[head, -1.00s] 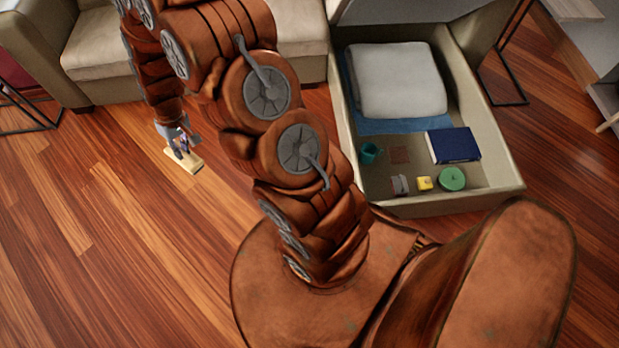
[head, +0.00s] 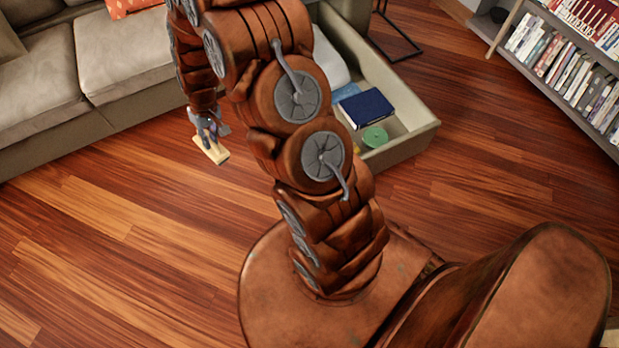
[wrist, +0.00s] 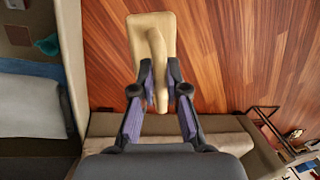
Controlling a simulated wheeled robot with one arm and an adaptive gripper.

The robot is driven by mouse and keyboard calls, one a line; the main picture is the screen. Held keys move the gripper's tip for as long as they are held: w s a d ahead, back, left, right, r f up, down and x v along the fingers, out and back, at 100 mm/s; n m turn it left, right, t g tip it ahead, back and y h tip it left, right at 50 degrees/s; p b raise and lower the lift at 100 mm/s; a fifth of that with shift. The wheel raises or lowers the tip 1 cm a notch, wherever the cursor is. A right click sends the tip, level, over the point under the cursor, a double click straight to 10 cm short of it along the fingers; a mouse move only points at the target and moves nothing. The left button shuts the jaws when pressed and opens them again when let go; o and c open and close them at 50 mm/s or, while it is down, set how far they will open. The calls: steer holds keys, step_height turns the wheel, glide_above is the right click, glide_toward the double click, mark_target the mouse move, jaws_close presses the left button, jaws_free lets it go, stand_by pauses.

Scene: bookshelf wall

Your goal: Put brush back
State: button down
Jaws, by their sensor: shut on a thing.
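The brush is a pale beige block with a curved handle; it shows in the head view (head: 212,152) and in the wrist view (wrist: 138,32). My gripper (wrist: 160,85) is shut on the brush's handle, with one finger on each side. In the head view my gripper (head: 207,130) holds the brush above the wooden floor, in front of the sofa and left of the open drawer. The block hangs below the fingers. My arm hides part of the drawer.
The open drawer (head: 408,140) holds a dark blue book (head: 366,107), a green round thing (head: 375,137) and a whitish folded thing (wrist: 30,105). The sofa (head: 130,65) stands at back left. A bookshelf (head: 569,62) stands at right. The floor at left is clear.

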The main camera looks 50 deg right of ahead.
steer(key=s+d+f+m+b, duration=0.2)
steer(key=d+f+m+b, duration=0.1)
steer(key=d+f+b, duration=2.85)
steer(key=shift+t, duration=0.4)
steer(key=s+f+b, duration=0.1)
steer(key=f+b, duration=0.1)
steer(key=f, duration=0.5)
steer(key=s+d+f+b, duration=0.1)
steer(key=f+b, duration=0.2)
steer(key=f, duration=0.4)
steer(key=s+f+b, duration=0.1)
steer(key=f+b, duration=0.1)
steer(key=f, duration=0.5)
steer(key=shift+d+f, duration=0.4)
steer(key=shift+r, duration=0.1)
steer(key=c, duration=1.6)
jaws_free()
steer(key=o, duration=0.4)
